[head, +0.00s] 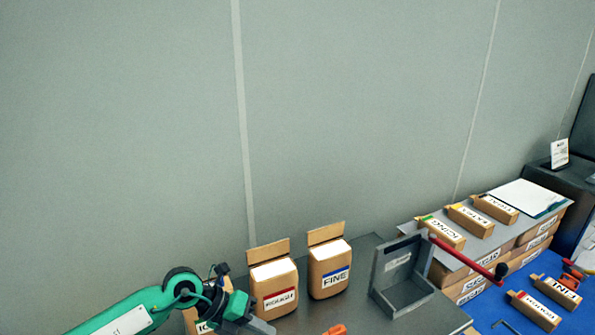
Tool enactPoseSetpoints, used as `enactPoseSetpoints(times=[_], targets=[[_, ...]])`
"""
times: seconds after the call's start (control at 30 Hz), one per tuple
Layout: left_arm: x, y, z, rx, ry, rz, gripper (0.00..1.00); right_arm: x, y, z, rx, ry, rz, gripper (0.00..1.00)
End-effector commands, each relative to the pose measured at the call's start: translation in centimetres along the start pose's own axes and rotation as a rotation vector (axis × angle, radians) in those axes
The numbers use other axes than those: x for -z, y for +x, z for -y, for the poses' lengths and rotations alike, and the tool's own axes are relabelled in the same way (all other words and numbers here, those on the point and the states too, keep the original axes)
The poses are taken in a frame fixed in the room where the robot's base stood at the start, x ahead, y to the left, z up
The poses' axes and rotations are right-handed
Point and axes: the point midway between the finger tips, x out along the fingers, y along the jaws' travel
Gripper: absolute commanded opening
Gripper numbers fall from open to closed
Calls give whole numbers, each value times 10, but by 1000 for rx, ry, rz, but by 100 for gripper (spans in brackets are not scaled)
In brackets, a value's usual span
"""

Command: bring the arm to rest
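My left arm comes in from the lower left, with its green links low in the picture. My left gripper (262,328) is at the bottom edge, in front of a brown bag (190,322) that is mostly hidden. I cannot see whether its fingers are apart. It is just left of and below the brown bag with a red label (275,287). The brown bag labelled FINE (329,270) stands upright to the right of that. My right gripper is out of the picture.
A red bar with a dark knob (501,269) reaches over stacked cartons (470,284). Small labelled cartons (442,233) lie on top. Others (535,309) lie on a blue surface (500,305). A plain wall (350,110) is behind.

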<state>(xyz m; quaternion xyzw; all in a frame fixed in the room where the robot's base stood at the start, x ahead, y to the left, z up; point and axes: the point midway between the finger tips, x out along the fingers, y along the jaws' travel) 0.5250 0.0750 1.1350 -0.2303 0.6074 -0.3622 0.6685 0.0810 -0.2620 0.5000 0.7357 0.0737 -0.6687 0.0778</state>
Motion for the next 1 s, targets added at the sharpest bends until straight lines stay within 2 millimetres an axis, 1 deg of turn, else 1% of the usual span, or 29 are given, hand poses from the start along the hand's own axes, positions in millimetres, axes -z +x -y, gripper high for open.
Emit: enactPoseSetpoints(times=[0.03,0.1,0.17,0.2,0.23,0.3,0.33,0.4,0.47,0.57,0.6,0.67,0.77,0.8,0.87,0.9,0.97,1.0], targets=[[6,11,24,120,-15,25,0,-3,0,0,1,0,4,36],[8,16,59,300,-50,86,0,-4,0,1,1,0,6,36],[8,14,86,446,-93,147,0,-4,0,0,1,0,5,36],[6,10,101,539,-130,189,0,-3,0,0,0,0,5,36],[5,6,111,606,-160,224,0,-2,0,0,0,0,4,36],[-1,-7,129,752,-243,311,0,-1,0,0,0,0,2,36],[-3,-14,134,810,-283,350,0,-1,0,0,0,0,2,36],[-10,-31,140,933,-389,445,0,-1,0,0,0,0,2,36],[-16,-46,138,1025,-492,532,0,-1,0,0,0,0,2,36],[-24,-70,121,1143,-684,680,0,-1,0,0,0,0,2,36],[-26,-79,110,1180,-769,741,0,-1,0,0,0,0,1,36],[-26,-89,90,1219,-903,830,0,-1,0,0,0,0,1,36],[-19,-101,48,1245,-1140,977,0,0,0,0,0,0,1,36],[-14,-103,29,1241,-1242,1032,0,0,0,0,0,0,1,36],[-1,-104,1,1220,-1395,1111,0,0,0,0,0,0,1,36],[10,-102,-18,1195,-1500,1159,0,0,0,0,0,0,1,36],[30,-98,-45,1143,-1659,1224,0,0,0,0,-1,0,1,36],[46,-94,-63,1096,-1766,1263,0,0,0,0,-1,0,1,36]])
